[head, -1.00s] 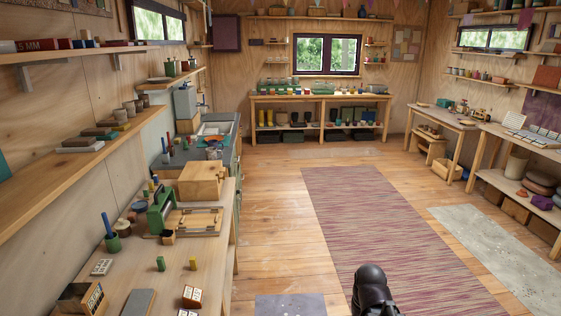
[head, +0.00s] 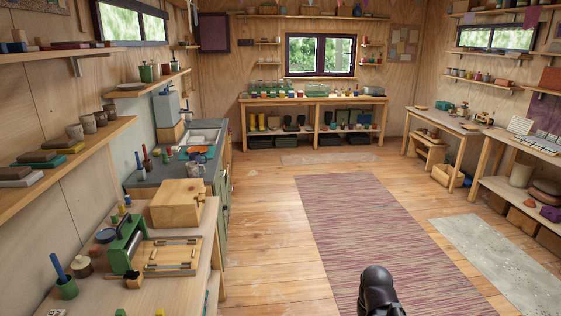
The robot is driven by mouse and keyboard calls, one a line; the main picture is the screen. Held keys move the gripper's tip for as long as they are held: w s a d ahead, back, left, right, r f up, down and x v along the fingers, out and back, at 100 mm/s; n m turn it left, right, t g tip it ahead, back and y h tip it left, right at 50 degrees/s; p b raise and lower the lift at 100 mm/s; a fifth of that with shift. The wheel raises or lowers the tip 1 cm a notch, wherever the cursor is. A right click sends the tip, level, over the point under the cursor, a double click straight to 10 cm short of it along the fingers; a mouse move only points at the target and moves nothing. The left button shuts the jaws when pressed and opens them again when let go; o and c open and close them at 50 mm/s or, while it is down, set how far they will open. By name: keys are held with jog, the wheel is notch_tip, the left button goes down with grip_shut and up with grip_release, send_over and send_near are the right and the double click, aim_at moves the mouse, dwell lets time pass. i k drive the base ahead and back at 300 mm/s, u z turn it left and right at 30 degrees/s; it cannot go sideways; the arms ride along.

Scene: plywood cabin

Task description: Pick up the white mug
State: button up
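A pale, greyish-white mug (head: 195,170) stands on the dark counter by the sink on the left, just behind a wooden box. It is small in view, and I cannot tell its exact colour. Several brown-grey cups (head: 88,123) stand in a row on the left wall shelf. A black rounded part of my arm shows at the bottom edge, far from the mug. The fingers of my gripper are not in view.
The wooden box (head: 178,202) and a green press (head: 126,245) stand on the left workbench (head: 95,292). The sink counter (head: 153,177) adjoins it. Benches line the back and right walls.

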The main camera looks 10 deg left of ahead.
aim_at(192, 167)
jog(key=u, duration=0.05)
jog(key=i, duration=1.55)
jog(key=u, duration=0.35)
jog(key=i, duration=0.75)
jog(key=u, duration=0.4)
jog(key=i, duration=1.15)
jog(key=u, duration=0.25)
